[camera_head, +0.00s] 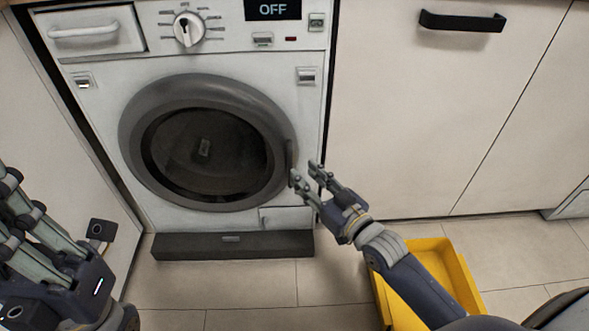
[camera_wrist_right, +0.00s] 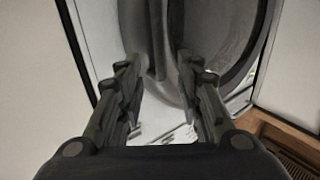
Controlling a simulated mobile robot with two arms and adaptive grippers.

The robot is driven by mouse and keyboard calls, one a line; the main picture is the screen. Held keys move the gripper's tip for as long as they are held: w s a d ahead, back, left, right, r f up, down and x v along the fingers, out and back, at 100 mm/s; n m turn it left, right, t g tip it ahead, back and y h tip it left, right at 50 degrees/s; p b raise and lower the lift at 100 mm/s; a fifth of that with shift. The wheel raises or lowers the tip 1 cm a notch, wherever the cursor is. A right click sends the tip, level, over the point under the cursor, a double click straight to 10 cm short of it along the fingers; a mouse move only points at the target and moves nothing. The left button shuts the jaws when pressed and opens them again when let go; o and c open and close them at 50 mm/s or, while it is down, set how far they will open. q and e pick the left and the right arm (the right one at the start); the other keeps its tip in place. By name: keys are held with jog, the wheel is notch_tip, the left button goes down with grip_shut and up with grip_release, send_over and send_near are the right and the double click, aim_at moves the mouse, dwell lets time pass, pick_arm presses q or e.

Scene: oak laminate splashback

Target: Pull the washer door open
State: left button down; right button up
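The washer (camera_head: 225,55) is white, with a round grey door (camera_head: 135,125) that looks closed in the head view. A dark handle (camera_head: 290,158) sits on the right side of the door's rim. My right gripper (camera_head: 305,175) is open at the right edge of the door, beside the handle. In the right wrist view the two fingers (camera_wrist_right: 160,85) are apart, with the handle bar (camera_wrist_right: 157,40) and door rim ahead between and beyond them. Contact cannot be told. My left gripper (camera_head: 25,215) is at the lower left, away from the washer, its fingers partly cut off by the picture's edge.
A yellow crate (camera_head: 455,270) stands on the tiled floor under my right forearm. Pale cabinet fronts (camera_head: 420,120) with a black handle (camera_head: 462,21) are right of the washer. A dark plinth (camera_head: 190,247) runs below it. The floor (camera_head: 255,290) before it is clear.

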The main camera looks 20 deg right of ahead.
aim_at(292, 163)
jog(key=shift+b+x, duration=0.85)
jog(key=shift+x, duration=1.9)
grip_shut()
